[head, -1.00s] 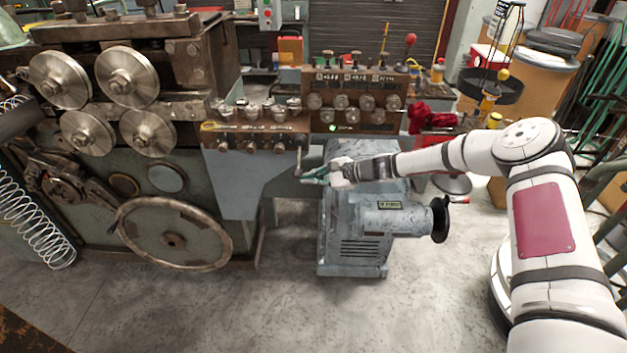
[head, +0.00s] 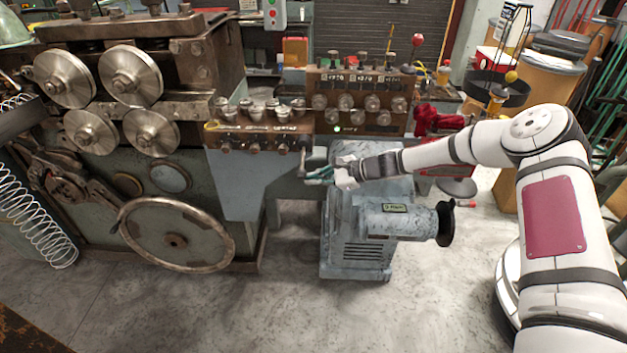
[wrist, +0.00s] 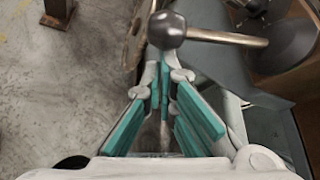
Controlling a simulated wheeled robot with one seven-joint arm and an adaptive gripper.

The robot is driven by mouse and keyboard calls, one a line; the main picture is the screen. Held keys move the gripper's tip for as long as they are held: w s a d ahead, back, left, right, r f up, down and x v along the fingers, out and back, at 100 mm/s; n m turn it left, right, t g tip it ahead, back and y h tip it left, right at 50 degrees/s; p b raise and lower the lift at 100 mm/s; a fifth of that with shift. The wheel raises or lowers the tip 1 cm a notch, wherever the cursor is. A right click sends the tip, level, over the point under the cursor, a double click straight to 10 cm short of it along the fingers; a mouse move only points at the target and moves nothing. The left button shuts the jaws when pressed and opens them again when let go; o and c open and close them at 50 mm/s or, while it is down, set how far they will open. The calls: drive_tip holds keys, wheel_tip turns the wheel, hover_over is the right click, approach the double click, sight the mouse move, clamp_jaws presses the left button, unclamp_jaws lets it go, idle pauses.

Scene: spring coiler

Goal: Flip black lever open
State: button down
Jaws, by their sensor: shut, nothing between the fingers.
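The lever (head: 302,160) hangs at the right end of the control panel on the grey coiler. In the wrist view it shows as a dark ball knob (wrist: 167,30) on a metal shaft (wrist: 225,38) running right to a round hub. My gripper (head: 307,175) is just right of the lever's lower end in the head view. In the wrist view the teal-padded fingers (wrist: 164,80) come together just below the knob and hold nothing. I cannot tell whether the fingertips touch the knob.
The control panel (head: 255,135) with several knobs is above and left of my gripper. A grey motor housing (head: 362,235) stands below my forearm. A large handwheel (head: 176,235) is at the lower left. The floor in front is clear.

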drive_tip(key=r+m+g+b, duration=0.1)
drive_tip(key=b, duration=0.1)
drive_tip(key=s+r+m+g+b, duration=0.1)
drive_tip(key=r+b, duration=0.1)
drive_tip(key=r+m+g+b, duration=0.1)
drive_tip(key=r+b, duration=0.1)
drive_tip(key=shift+s+a+r+m+g, duration=0.1)
drive_tip(key=shift+s+r+m+g, duration=0.15)
drive_tip(key=shift+m+g, duration=0.05)
drive_tip(key=shift+r+b, duration=0.3)
drive_tip(key=shift+r, duration=0.75)
drive_tip(key=b, duration=0.3)
approach(302, 173)
drive_tip(key=d, duration=0.3)
drive_tip(key=shift+d, duration=0.4)
drive_tip(key=shift+s, duration=0.1)
